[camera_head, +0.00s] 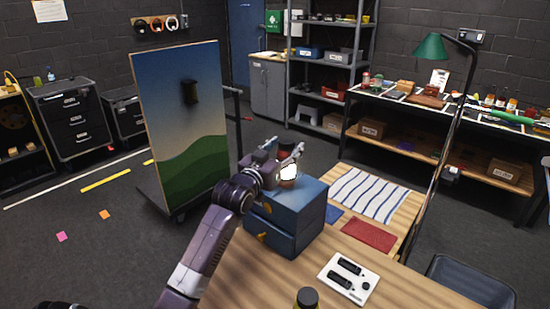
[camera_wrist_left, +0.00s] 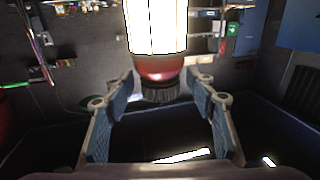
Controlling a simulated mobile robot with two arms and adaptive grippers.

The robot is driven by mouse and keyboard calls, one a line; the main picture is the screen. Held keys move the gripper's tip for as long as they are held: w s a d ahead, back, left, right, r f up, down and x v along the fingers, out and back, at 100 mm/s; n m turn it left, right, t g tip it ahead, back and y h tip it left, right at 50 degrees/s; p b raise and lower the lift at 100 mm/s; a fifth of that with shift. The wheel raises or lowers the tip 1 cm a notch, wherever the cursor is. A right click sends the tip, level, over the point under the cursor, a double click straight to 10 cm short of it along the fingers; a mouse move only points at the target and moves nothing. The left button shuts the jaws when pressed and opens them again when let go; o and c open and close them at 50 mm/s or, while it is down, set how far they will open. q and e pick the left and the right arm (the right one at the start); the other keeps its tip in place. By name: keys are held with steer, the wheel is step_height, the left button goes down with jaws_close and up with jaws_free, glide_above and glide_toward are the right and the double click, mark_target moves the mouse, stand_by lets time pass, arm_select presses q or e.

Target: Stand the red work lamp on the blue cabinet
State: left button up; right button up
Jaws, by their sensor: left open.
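The red work lamp (camera_head: 288,172) is on top of the blue cabinet (camera_head: 300,215) in the head view and looks upright. Its middle glows white, with reddish parts above and below. My left gripper (camera_head: 291,153) is at the lamp's upper end and partly hides it. The wrist view looks upside down. There the lamp's lit white body (camera_wrist_left: 156,25) and red end with a dark ribbed tip show between the spread fingers of my left gripper (camera_wrist_left: 160,98), which is open. The contact between lamp and cabinet is not clear. My right gripper is not in view.
The cabinet stands on a wooden table (camera_head: 230,280). A striped cloth (camera_head: 368,192), a red mat (camera_head: 369,236), a white panel (camera_head: 348,279) and a tall green lamp (camera_head: 433,47) are to its right. A painted board (camera_head: 180,130) stands close behind left.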

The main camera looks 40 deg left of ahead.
arm_select(q)
steer(key=s+d+b, duration=0.1)
steer(key=s+b, duration=0.2)
steer(key=s, duration=0.8)
steer(key=shift+d, duration=0.35)
steer(key=shift+s+f, duration=0.1)
